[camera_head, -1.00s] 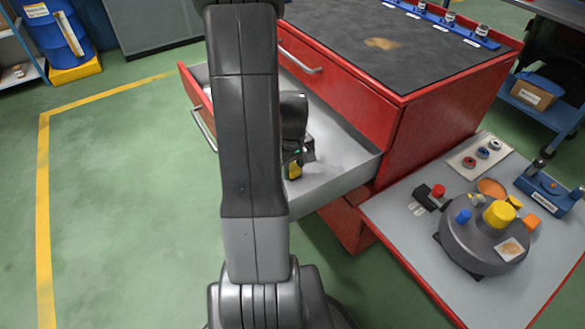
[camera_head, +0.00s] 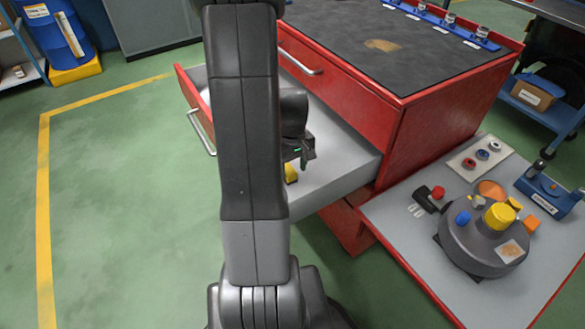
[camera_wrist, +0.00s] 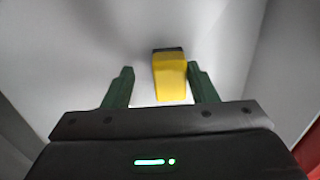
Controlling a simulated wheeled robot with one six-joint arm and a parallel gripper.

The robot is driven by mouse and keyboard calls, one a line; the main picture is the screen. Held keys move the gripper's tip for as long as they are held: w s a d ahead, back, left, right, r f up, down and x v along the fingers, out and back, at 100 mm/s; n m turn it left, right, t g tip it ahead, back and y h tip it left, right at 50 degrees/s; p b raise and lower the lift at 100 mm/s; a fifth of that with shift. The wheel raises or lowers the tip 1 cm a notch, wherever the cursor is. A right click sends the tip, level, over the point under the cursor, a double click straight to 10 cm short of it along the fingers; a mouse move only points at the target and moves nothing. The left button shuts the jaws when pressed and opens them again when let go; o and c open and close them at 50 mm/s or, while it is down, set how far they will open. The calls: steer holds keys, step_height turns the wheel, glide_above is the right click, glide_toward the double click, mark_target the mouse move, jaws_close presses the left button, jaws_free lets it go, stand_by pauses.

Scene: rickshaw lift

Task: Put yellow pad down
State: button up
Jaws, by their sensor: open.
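The yellow pad (camera_head: 291,173) lies on the grey floor of the open drawer (camera_head: 345,172), partly hidden by my arm in the head view. In the wrist view the yellow pad (camera_wrist: 170,78) has a dark far end and appears between the two green fingers, closer to the right one. My gripper (camera_head: 304,158) is over the drawer just above the pad. In the wrist view my gripper (camera_wrist: 160,85) is open, with a clear gap between the left finger and the pad. Whether the right finger touches the pad I cannot tell.
The red cabinet (camera_head: 430,125) stands behind the drawer. At right, a grey side table (camera_head: 385,215) holds a round grey fixture (camera_head: 470,250) with coloured knobs. The drawer's red front (camera_head: 188,88) and walls bound the space around my gripper. Green floor is clear at left.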

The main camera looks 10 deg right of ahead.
mark_target(293, 169)
step_height(293, 169, up, 11)
steer(key=p, duration=0.2)
steer(key=shift+f, duration=0.15)
step_height(293, 169, down, 12)
steer(key=b, duration=0.2)
steer(key=shift+b, duration=0.35)
stand_by(0.3)
